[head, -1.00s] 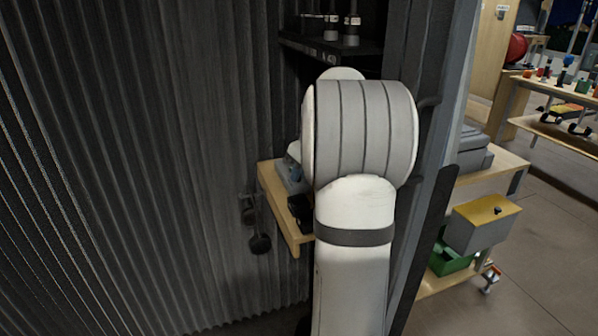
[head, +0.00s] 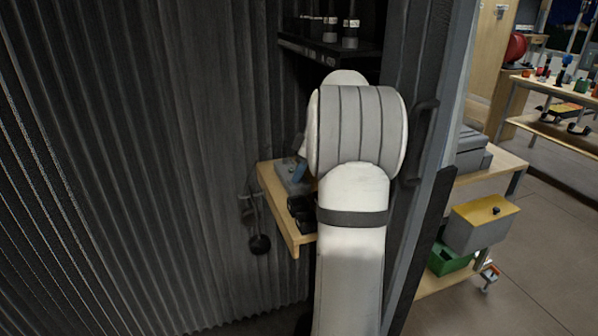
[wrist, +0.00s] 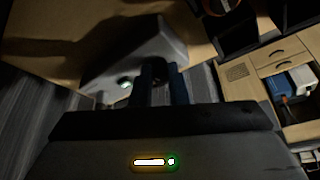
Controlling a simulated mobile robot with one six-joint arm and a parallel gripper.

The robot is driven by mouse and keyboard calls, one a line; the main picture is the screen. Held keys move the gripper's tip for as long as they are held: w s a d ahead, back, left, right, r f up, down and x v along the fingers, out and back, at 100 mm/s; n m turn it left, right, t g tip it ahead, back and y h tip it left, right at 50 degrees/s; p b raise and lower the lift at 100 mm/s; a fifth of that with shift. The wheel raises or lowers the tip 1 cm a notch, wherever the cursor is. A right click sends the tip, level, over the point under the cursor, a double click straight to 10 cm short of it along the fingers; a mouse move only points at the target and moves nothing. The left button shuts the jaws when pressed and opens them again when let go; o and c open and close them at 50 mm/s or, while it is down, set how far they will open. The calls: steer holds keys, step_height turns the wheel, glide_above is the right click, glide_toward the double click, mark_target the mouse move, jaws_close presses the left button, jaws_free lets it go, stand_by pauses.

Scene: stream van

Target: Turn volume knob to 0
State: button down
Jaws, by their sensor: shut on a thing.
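A grey box-shaped device (wrist: 140,55) sits on the wooden surface in the wrist view, with a small pale greenish spot (wrist: 124,84) on its near face. My gripper (wrist: 161,72) is at the device's right part, with its two dark fingers shut on a small dark piece that looks like the volume knob. The fingers cover most of that piece, so its pointer and setting cannot be read. In the head view the grey device (head: 291,178) is partly visible on a small wooden shelf, and my arm blocks much of the view of it.
The wooden shelf (head: 276,208) holds dark objects (head: 300,212) near its front edge. A dark corrugated wall (head: 130,160) stands at left, and a dark upper shelf (head: 320,52) is above. A yellow-topped box (head: 482,222) stands on the right.

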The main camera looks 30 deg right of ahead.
steer(key=c, duration=1.4)
jaws_free()
